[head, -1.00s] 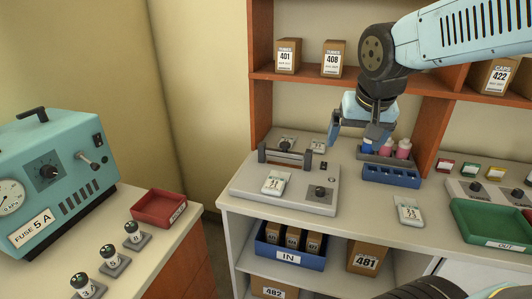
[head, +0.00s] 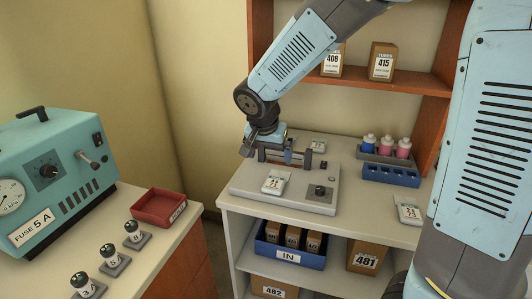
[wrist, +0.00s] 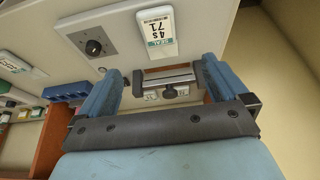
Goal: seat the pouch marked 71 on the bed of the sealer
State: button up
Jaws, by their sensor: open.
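The pouch marked 71 (wrist: 157,32) is a small white packet with a teal band. In the head view the pouch (head: 276,182) lies flat on the front left of the sealer, in front of its raised bar. The sealer (head: 300,204) is a pale flat plate with a black knob at its right; its bar (wrist: 168,76) shows between my fingers in the wrist view. My gripper (head: 268,151) is open and empty, above or around the bar at the back of the sealer. It is apart from the pouch. Whether a finger touches the bar is hard to tell.
A bottle rack (head: 390,174) with several bottles stands right of the sealer. Another pouch (head: 408,209) lies on the counter to the right, and one (head: 318,145) behind the sealer. The shelf with boxes (head: 382,62) rises behind.

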aim_at(275, 181)
jog(key=x, duration=1.3)
jog(key=shift+f, duration=0.4)
